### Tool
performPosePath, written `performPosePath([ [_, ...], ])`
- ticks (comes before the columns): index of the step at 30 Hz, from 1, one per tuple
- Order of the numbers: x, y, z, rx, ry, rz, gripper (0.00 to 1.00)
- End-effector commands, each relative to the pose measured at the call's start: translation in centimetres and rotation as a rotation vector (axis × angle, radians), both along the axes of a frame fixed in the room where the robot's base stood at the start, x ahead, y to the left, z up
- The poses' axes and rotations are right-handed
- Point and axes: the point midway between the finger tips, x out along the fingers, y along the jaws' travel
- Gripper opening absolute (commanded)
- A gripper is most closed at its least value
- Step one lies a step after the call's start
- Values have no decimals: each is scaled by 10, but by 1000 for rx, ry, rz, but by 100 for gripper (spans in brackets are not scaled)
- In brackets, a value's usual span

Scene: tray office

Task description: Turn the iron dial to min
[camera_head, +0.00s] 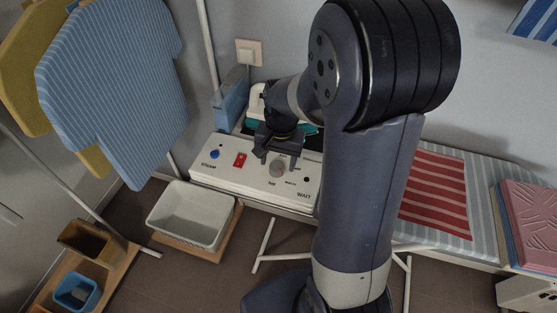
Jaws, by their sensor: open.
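A white control panel (225,172) lies at the near edge of the board. A round grey dial (278,168) stands on it, right of a red switch (240,159) and a blue button (214,153). Small printing surrounds the dial; I cannot read its setting. My gripper (278,159) is open and points down over the dial, with its fingers around or just behind it; contact cannot be told. A white and teal iron (257,101) stands behind my gripper, partly hidden by it and my arm.
A white bin (190,214) stands below the panel at left. A blue striped shirt (112,85) hangs at upper left. A blue box (231,97) stands beside the iron. A red striped cloth (436,192) lies on the board, right of my arm.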

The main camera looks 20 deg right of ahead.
Motion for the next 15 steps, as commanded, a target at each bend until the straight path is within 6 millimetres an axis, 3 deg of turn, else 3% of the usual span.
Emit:
performPosePath([
  [4, 0, 1, -11, 1, 1, 0, 58],
  [13, 1, 1, -14, 0, -1, 0, 58],
  [15, 0, 1, -14, 0, -1, 0, 53],
])
